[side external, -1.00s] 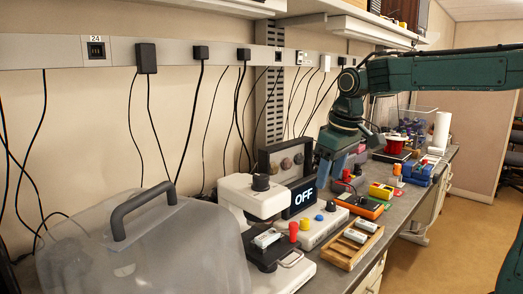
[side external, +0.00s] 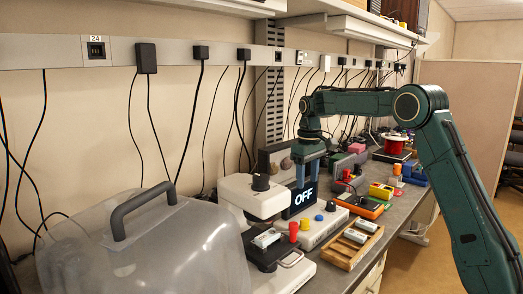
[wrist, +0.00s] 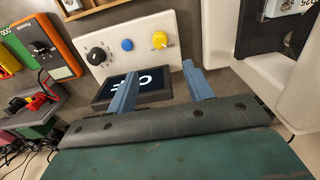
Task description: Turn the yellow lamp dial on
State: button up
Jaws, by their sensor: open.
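The yellow lamp dial (wrist: 160,40) sits on a white control box (wrist: 180,22), beside a blue button (wrist: 127,44) and a black dial (wrist: 97,55). It also shows in the side external view (side external: 305,225). A screen (side external: 304,197) behind the controls reads OFF. My gripper (side external: 306,178) points down over the screen, its blue fingers apart with nothing between them. In the wrist view my gripper (wrist: 160,88) has its fingers in front of the screen, apart from the dial.
A wooden tray (side external: 352,244) lies to the right. An orange meter (side external: 360,205) lies farther along. A clear cover (side external: 150,250) fills the near left.

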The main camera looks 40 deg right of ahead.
aim_at(305, 220)
jog(key=shift+f, duration=0.1)
notch_tip(305, 220, down, 14)
jog(key=shift+r, duration=0.2)
dwell(0.8)
jog(key=c, duration=1)
